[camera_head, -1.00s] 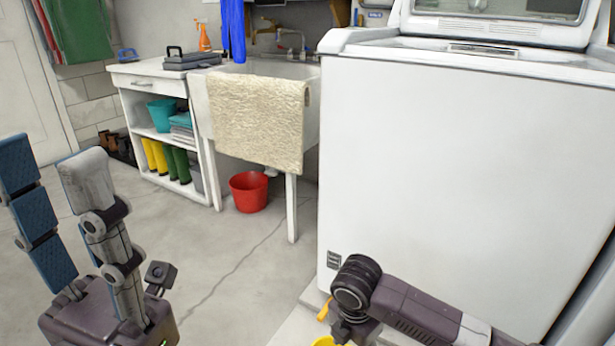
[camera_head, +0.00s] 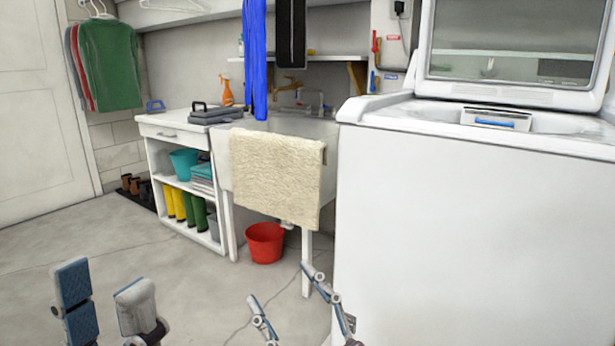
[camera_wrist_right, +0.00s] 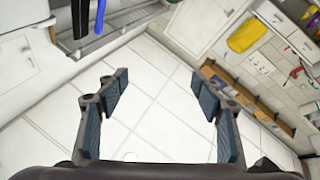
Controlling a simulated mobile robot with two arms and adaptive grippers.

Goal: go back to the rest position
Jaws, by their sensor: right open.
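My left gripper (camera_head: 103,282) is at the bottom left of the head view. Its two fingers stand apart with a gap between them and nothing in it. My right gripper (camera_head: 283,285) is at the bottom centre, in front of the washing machine's left edge, with its fingers spread and empty. The right wrist view also shows the right gripper (camera_wrist_right: 160,95), its blue-padded fingers wide apart over pale floor tiles. Both palms and most of both arms are out of the head view.
A white washing machine (camera_head: 430,220) with its lid up fills the right. A sink draped with a cream towel (camera_head: 275,175), a red bucket (camera_head: 265,243) and a white shelf unit (camera_head: 160,128) stand behind. Grey floor (camera_head: 190,280) is clear at the left and centre.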

